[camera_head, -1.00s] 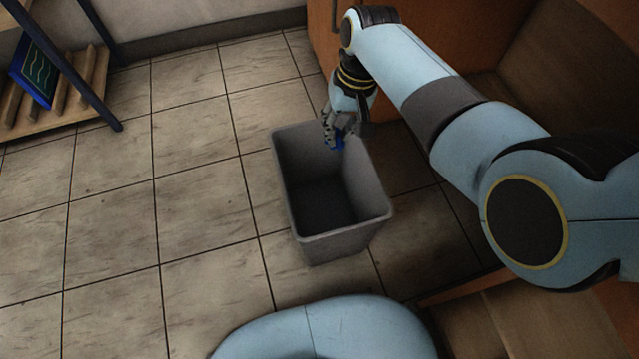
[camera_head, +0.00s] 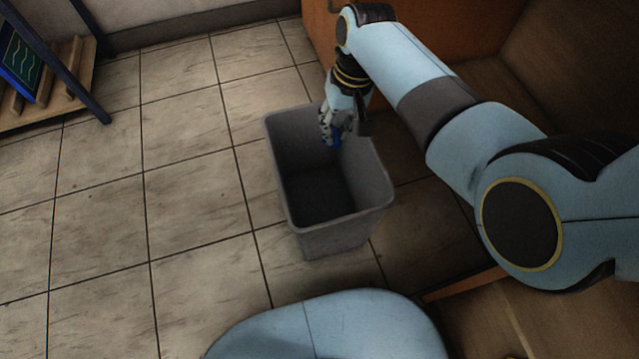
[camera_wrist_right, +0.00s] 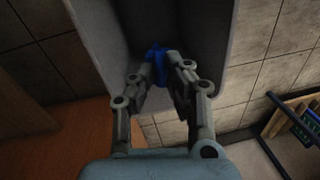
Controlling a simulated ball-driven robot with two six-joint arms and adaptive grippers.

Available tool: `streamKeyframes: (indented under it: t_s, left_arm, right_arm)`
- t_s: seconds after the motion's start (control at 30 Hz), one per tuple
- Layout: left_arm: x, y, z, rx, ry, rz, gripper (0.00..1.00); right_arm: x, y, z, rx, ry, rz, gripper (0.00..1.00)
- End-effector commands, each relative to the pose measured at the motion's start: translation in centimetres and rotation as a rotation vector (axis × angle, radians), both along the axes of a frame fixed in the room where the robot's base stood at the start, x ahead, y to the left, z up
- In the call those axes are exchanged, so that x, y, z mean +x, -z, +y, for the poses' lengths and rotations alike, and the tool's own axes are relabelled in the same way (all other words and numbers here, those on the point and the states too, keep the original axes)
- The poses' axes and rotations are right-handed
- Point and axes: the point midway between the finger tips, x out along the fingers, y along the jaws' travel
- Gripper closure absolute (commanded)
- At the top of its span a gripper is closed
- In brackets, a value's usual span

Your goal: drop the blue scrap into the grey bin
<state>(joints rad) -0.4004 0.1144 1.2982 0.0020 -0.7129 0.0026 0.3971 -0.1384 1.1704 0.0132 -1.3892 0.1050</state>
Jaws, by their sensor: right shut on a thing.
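The grey bin (camera_head: 338,235) stands on the tiled floor in the middle of the head view, upright and open at the top. Its dark inside looks empty. My right gripper (camera_head: 335,138) is at the bin's far rim and points down over the opening. It is shut on the blue scrap (camera_head: 337,143), of which only a small part shows in the head view. In the right wrist view the blue scrap (camera_wrist_right: 157,64) sits between the two fingertips, with the bin's grey walls (camera_wrist_right: 205,40) around it. My left gripper is not in view.
An orange-brown wooden cabinet (camera_head: 420,45) stands behind and right of the bin, close to my right arm. A slatted wooden rack (camera_head: 62,85) with a blue panel (camera_head: 18,65) is at the far left. The tiled floor left of the bin is clear.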

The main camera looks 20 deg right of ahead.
Motion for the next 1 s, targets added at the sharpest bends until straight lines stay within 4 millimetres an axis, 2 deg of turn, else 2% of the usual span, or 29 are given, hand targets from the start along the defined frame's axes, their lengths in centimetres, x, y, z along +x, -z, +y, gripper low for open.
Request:
streamKeyframes:
  t_s: [0.13, 0.17, 0.37, 0.63, 0.73, 0.87, 1.0]
  left_arm:
    - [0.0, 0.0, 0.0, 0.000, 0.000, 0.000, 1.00]
    - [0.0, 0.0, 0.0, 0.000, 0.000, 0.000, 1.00]
    - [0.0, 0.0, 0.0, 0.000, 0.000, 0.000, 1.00]
    - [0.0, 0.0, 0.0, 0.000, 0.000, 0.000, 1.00]
    - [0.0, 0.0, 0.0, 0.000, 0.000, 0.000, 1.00]
    - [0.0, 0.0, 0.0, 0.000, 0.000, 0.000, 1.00]
    - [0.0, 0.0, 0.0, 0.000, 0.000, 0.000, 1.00]
  right_arm:
    - [0.0, 0.0, 0.0, 0.000, 0.000, -0.001, 0.98]
    - [0.0, 0.0, 0.0, 0.000, 0.000, -0.001, 0.87]
    - [0.0, 0.0, 0.0, 0.000, 0.000, 0.000, 0.61]
    - [0.0, -0.1, 0.0, 0.000, 0.000, -0.001, 0.61]
    - [0.1, -0.8, -0.1, 0.000, 0.000, -0.003, 0.61]
    - [0.1, -2.9, -0.4, 0.001, 0.001, -0.006, 0.61]
    - [0.0, -6.1, -0.9, 0.001, 0.001, -0.005, 0.61]
